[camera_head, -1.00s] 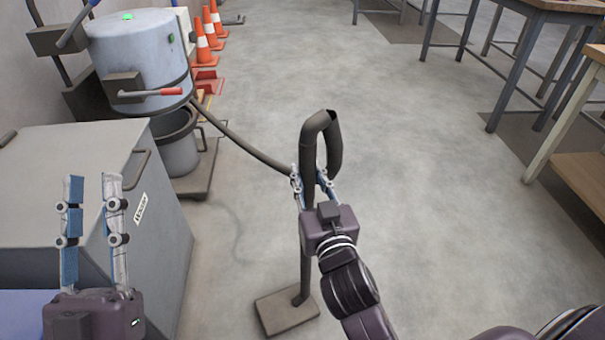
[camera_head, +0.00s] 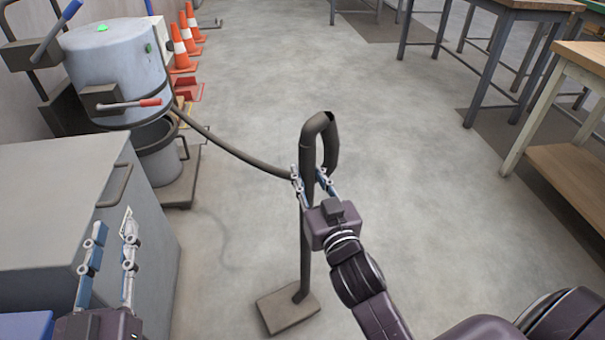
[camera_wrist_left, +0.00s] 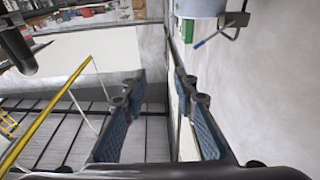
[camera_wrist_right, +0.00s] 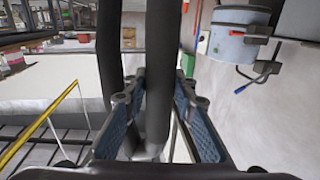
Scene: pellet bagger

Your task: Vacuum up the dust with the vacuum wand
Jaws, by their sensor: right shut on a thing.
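The vacuum wand (camera_head: 306,250) is a dark grey tube with a looped handle at the top and a flat square foot (camera_head: 288,311) at floor level. It stands nearly upright. My right gripper (camera_head: 308,174) is shut on the wand just below the loop; the tube also shows between the fingers in the right wrist view (camera_wrist_right: 158,75). A dark hose (camera_head: 235,150) runs from the wand to a light blue vacuum drum (camera_head: 115,65). My left gripper (camera_head: 114,232) is open and empty over the grey cabinet's side. A faint darker floor patch (camera_head: 222,245) lies left of the wand; I cannot tell whether it is dust.
A grey cabinet (camera_head: 60,185) stands at the left, with a blue thing (camera_head: 25,326) in front of it. Orange cones (camera_head: 181,52) stand behind the drum. Workbenches (camera_head: 580,52) line the right. The middle floor is clear.

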